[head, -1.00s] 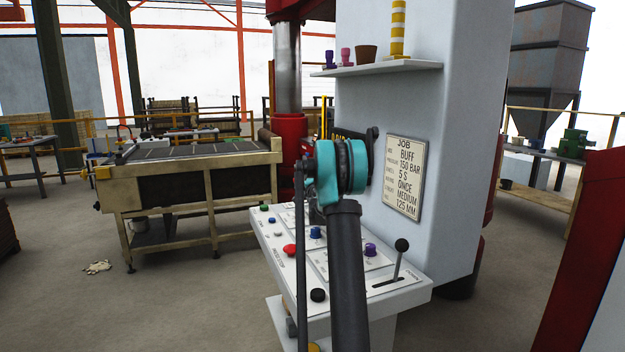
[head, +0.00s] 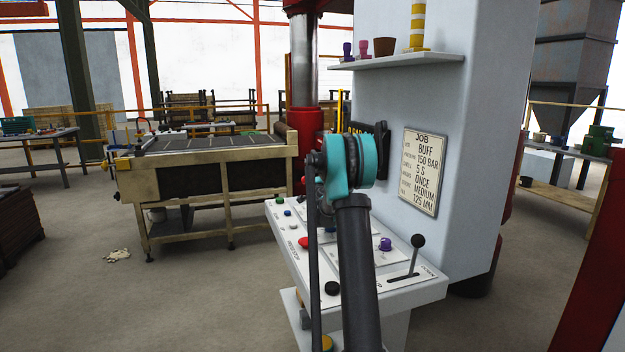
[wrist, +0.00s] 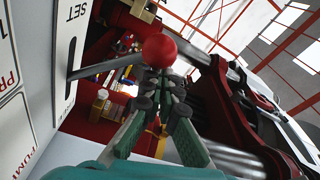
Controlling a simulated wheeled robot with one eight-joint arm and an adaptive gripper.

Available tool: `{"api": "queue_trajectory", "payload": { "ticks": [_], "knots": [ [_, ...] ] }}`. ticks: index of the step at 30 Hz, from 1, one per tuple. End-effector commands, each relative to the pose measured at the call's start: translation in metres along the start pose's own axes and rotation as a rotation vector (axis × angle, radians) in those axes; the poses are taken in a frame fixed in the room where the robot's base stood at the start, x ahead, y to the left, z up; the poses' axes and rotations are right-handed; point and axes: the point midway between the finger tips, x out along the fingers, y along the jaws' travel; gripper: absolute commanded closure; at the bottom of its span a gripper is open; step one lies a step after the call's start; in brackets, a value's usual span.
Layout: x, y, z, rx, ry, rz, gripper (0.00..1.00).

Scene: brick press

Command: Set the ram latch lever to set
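The ram latch lever shows in the wrist view as a grey shaft with a red ball knob (wrist: 158,50). Its shaft stands out from a dark slot in a white panel (wrist: 68,80) at the left. The word SET is printed beyond the slot's upper end in the picture. My gripper (wrist: 162,88) has its green, dark-padded fingers drawn together, with the tips right at the knob. The knob lies at the tips, not visibly between them; whether they touch it I cannot tell. In the head view my arm hides the gripper and this lever.
A sloped white console (head: 400,290) with coloured buttons and a black-knobbed lever (head: 416,252) stands below my arm. The grey press column with a JOB sign (head: 420,171) and a shelf (head: 410,60) rises behind. A bench (head: 215,180) stands left.

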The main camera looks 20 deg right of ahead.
Motion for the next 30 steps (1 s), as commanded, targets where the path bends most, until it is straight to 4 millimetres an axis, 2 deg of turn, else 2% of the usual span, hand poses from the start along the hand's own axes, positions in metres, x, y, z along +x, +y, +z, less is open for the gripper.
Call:
{"api": "queue_trajectory", "payload": {
  "ticks": [1,9,13,17,24,30],
  "knots": [
    [0.0,-0.001,0.006,0.0,-0.008,-0.004,1.0],
    [-0.001,-0.002,0.007,0.0,-0.011,-0.005,1.0],
    [-0.011,-0.002,0.008,0.0,-0.012,-0.006,1.0],
    [-0.032,-0.002,0.007,0.001,-0.012,-0.006,1.0],
    [-0.082,-0.001,0.002,0.0,-0.005,-0.003,1.0],
    [-0.11,0.0,0.0,0.001,-0.002,-0.001,1.0]
  ]
}}
